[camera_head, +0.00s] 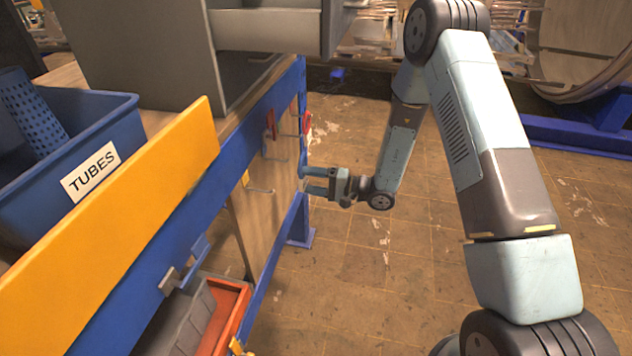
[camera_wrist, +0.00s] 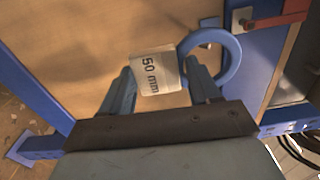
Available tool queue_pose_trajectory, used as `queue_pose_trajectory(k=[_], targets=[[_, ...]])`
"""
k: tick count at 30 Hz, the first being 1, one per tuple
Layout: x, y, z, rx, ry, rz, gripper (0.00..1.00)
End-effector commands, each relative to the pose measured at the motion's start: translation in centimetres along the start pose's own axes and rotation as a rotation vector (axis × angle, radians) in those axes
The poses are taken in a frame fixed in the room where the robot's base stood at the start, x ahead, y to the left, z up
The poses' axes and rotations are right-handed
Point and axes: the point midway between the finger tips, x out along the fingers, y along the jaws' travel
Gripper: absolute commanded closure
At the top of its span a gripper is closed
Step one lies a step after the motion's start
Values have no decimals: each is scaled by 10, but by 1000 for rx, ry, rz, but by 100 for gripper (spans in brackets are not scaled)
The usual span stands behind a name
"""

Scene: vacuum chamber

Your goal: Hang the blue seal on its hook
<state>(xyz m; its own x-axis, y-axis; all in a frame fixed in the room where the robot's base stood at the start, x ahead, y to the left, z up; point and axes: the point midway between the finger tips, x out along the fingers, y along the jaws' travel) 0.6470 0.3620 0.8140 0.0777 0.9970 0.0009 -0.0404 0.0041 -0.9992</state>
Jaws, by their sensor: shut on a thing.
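The blue seal (camera_wrist: 237,62) is a ring with a white tag (camera_wrist: 158,75) marked "50 mm". In the wrist view my gripper (camera_wrist: 158,70) has the tag between its fingers, and the ring sticks out behind and right of the right finger. In the head view my gripper (camera_head: 318,182) is at the far end of the bench's side panel; the seal cannot be made out there. A metal piece with a red bar (camera_wrist: 285,20) is at upper right in the wrist view.
The panel (camera_wrist: 65,50) is close in front of my gripper, within a blue frame (camera_head: 272,250). A blue bin labelled TUBES (camera_head: 110,115) and a yellow board (camera_head: 120,200) are at left. An orange bin (camera_head: 232,305) is below.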

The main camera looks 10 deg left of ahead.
Motion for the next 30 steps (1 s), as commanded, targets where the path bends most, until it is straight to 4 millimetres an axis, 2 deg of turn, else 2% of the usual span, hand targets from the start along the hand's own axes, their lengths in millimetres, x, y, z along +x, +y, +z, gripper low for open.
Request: queue_pose_trajectory(k=[30], targets=[[49,5,0,1,1,1,68]])
